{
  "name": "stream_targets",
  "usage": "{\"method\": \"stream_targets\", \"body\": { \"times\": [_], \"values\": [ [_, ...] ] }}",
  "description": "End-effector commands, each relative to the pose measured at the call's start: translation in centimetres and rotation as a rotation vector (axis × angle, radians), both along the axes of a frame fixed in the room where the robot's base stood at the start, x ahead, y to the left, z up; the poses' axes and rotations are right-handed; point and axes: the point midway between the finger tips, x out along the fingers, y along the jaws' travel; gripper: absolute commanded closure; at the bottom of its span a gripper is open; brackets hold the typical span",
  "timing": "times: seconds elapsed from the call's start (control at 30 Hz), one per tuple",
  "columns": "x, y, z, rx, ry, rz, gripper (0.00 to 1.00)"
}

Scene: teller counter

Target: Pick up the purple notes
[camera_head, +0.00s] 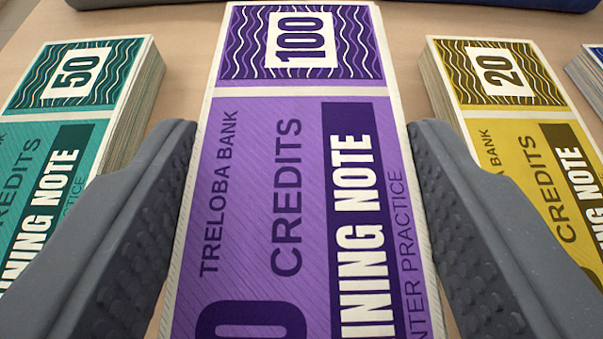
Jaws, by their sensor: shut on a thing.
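The purple notes (300,190) are a stack printed with 100 and the words Treloba Bank Credits. They fill the middle of the head camera view, running from the top to the bottom edge. My gripper (305,150) has one grey finger on each side of the stack, with ridged inner pads facing it. The fingers are shut on the purple notes. The near end of the stack is cut off by the picture's bottom edge. I cannot tell whether the stack touches the counter.
A teal 50 stack (75,115) lies close on the left, and a yellow 20 stack (520,120) close on the right. A blue stack (597,60) shows at the right edge. A dark blue object (420,2) crosses the top. Bare tan counter (185,40) shows between the stacks.

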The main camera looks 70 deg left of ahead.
Motion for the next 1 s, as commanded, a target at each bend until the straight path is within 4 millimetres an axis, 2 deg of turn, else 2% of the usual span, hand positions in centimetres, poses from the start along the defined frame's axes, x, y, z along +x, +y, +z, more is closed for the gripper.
{"method": "stream_targets", "body": {
  "times": [0.13, 0.23, 0.37, 0.8, 1.0],
  "values": [
    [0.0, 0.0, 2.3, 0.001, -0.002, -0.001, 0.70],
    [-1.0, -0.6, 1.7, -0.004, 0.004, -0.002, 0.70],
    [-2.5, -1.3, 2.0, -0.001, 0.002, -0.002, 0.70],
    [-9.7, -4.9, 2.9, 0.000, 0.000, -0.002, 0.70],
    [-12.4, -6.2, 3.0, 0.000, 0.003, -0.002, 0.70]
  ]
}}
